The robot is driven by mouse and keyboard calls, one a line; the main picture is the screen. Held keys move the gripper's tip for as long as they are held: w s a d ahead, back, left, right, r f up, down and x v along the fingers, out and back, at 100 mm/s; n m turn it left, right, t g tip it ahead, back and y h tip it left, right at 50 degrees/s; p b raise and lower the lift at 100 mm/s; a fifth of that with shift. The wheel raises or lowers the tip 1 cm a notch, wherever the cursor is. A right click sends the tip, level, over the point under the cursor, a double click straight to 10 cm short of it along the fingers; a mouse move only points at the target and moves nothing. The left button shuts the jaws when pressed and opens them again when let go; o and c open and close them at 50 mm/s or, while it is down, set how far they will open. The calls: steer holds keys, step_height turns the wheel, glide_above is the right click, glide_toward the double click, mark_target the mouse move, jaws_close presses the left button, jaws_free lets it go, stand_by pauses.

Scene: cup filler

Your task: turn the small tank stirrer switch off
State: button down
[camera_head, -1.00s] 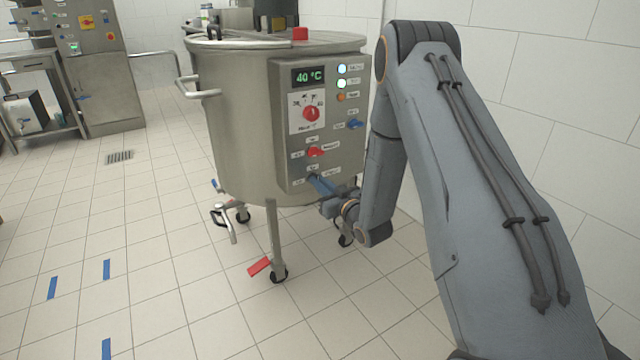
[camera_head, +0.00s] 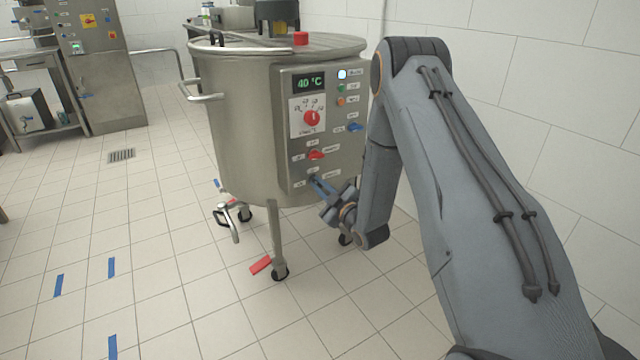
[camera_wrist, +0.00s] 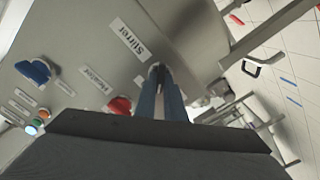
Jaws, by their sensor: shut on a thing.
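The small steel tank (camera_head: 235,130) stands on wheeled legs with a grey control panel (camera_head: 283,120) facing me. The stirrer switch is at the panel's bottom, mostly hidden by my fingers; a dark bit of it shows between the fingertips in the wrist view (camera_wrist: 157,66). Its "Stirrer" label (camera_wrist: 130,40) is beside it. My gripper (camera_head: 316,182) reaches the panel and is shut on this switch; its blue fingers also show in the wrist view (camera_wrist: 160,80). The top lamp (camera_head: 342,74) is bright, while the green lamp (camera_head: 341,87) below it looks unlit.
A red switch (camera_head: 316,155) sits just above my fingers, and a blue switch (camera_head: 355,127) is up to the right. A red dial (camera_head: 312,118) is below the 40 °C display (camera_head: 309,82). A white wall is right of my arm. Floor to the left is open.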

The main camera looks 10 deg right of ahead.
steer(key=n+p, duration=0.1)
steer(key=n, duration=0.4)
steer(key=shift+f+n+p, duration=0.1)
steer(key=shift+n+p, duration=0.2)
steer(key=shift+p, duration=0.05)
steer(key=shift+f+n+p, duration=0.1)
steer(key=shift+n+p, duration=0.45)
steer(key=shift+n, duration=1.55)
steer(key=c, duration=1.8)
jaws_free()
steer(key=shift+c, duration=0.2)
steer(key=p+v, duration=0.1)
steer(key=v, duration=0.7)
steer(key=shift+a, duration=0.1)
